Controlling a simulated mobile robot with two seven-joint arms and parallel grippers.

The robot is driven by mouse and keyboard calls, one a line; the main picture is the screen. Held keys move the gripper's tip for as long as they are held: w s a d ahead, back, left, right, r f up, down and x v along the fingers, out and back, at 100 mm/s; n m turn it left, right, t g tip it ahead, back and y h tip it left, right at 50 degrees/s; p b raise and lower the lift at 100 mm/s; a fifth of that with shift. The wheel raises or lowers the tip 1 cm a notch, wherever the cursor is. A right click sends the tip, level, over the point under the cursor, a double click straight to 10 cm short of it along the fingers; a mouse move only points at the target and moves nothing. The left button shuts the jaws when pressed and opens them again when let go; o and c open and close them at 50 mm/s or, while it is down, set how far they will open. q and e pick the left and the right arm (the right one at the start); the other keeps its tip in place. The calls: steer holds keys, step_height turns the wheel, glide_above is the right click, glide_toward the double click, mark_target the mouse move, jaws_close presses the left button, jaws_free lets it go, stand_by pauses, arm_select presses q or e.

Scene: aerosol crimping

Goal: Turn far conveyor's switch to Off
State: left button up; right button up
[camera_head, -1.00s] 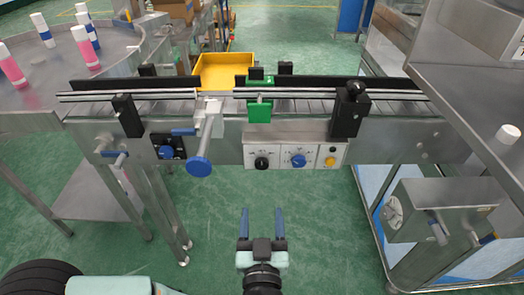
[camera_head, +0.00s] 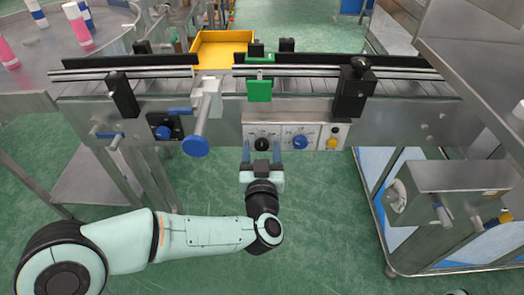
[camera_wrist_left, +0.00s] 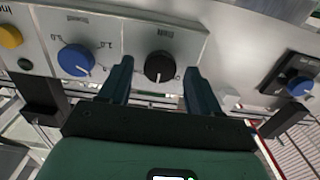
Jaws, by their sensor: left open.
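The conveyor (camera_head: 400,115) runs across the head view with a control panel (camera_head: 283,130) on its front side. The panel carries a black rotary switch (camera_head: 261,144), also seen in the left wrist view (camera_wrist_left: 159,67) with a light pointer mark. A blue knob (camera_head: 300,142) sits beside it; its label is too small to read surely. My left gripper (camera_head: 261,152) is open and empty, just in front of the black switch. In the left wrist view the fingers (camera_wrist_left: 158,85) stand on either side of the switch, with gaps to it.
A yellow button (camera_head: 333,142) is on the same panel. A blue round handwheel (camera_head: 195,146) sticks out left of the panel, and another blue knob (camera_head: 163,133) is further left. A metal machine (camera_head: 455,190) stands at the right. The floor before the panel is clear.

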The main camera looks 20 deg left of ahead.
arm_select(q)
steer(key=shift+w, duration=0.1)
steer(key=c, duration=1)
steer(key=shift+c, duration=0.2)
steer(key=shift+n, duration=0.3)
arm_select(e)
steer(key=shift+s+f, duration=0.1)
arm_select(q)
steer(key=n+b, duration=0.1)
steer(key=n, duration=0.4)
steer(key=shift+a+n+b, duration=0.1)
steer(key=shift+n+b, duration=0.2)
steer(key=shift+n, duration=0.9)
steer(key=shift+f+n, duration=0.1)
steer(key=shift+n, duration=0.8)
arm_select(e)
steer(key=shift+s+d+f+g, duration=0.1)
steer(key=shift+s+f+g, duration=0.25)
steer(key=shift+s, duration=0.4)
steer(key=shift+s+d+f+g, duration=0.1)
steer(key=shift+s+f+g, duration=0.2)
steer(key=shift+s, duration=0.45)
